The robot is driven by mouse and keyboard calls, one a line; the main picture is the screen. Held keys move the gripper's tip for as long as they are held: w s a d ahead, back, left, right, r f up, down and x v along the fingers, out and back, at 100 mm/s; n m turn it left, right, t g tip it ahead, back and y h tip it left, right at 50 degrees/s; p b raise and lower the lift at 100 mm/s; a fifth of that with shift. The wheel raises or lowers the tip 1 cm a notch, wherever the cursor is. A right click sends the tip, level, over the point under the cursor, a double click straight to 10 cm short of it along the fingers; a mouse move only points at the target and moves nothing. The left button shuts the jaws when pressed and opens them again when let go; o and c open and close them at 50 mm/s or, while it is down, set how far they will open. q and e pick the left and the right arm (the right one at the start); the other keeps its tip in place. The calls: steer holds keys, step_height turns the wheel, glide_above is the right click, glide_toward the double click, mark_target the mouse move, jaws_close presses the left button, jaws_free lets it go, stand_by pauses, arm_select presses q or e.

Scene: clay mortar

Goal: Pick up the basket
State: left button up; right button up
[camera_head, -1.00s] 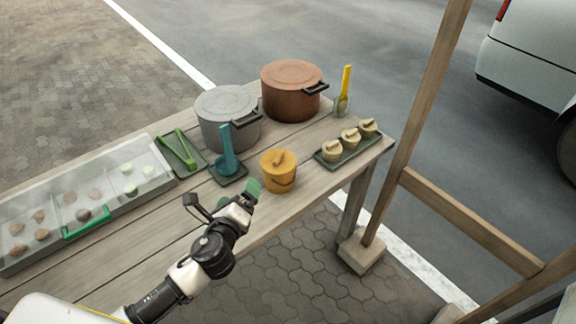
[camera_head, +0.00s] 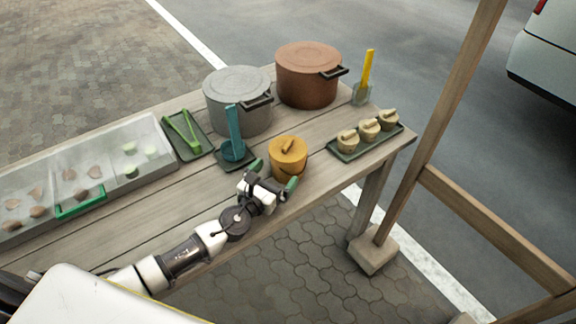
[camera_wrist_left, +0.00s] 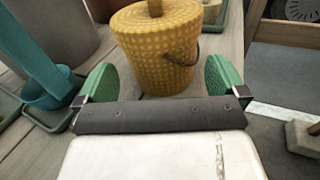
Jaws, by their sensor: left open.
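The basket looks like a small yellow woven bucket (camera_head: 287,158) with a lid, a knob on top and a thin dark handle on its side. It stands upright on the wooden table near the front edge. In the left wrist view the basket (camera_wrist_left: 157,50) is straight ahead. My left gripper (camera_head: 273,177) is open, just in front of the basket on the near side. Its green pads (camera_wrist_left: 164,78) stand wide apart, one to each side of the basket's lower part. They look clear of it. My right gripper does not show.
A grey pot (camera_head: 238,105) and a brown pot (camera_head: 307,80) stand behind the basket. A teal ladle (camera_head: 234,135) on a dark tray is just left of it. A tray with small lidded pots (camera_head: 367,137) is to the right. A wooden post (camera_head: 440,120) rises beyond the table end.

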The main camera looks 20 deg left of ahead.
arm_select(q)
steer(key=x, duration=0.5)
steer(key=shift+w+d, duration=0.1)
steer(key=shift+w, duration=0.25)
steer(key=shift+c, duration=0.5)
steer(key=shift+r, duration=0.1)
steer(key=c, duration=0.7)
